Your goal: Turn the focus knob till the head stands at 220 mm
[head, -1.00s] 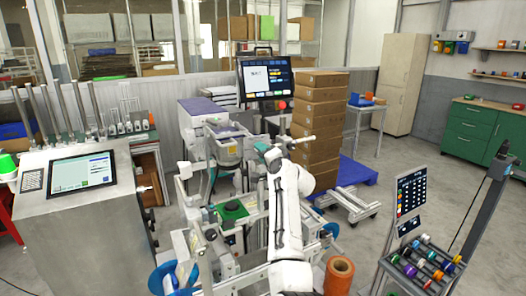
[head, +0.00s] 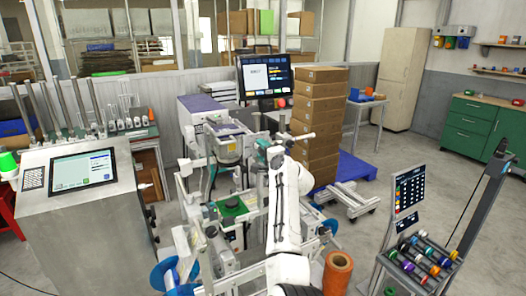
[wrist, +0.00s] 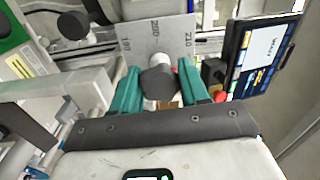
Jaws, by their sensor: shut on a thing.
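In the wrist view my gripper (wrist: 160,88) has two teal fingers closed around a dark grey round knob (wrist: 158,82). No pointer or exact reading of the head can be made out. In the head view my white arm reaches into the machine (head: 232,207); the fingers and knob are too small or hidden to tell there.
A dark monitor (head: 265,76) stands behind the machine and close to the fingers' right in the wrist view (wrist: 265,58). Stacked boxes (head: 318,115) stand behind right. A console (head: 82,170) is at left, a cart of spools (head: 425,255) at right. An orange roll (head: 338,272) is near the front.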

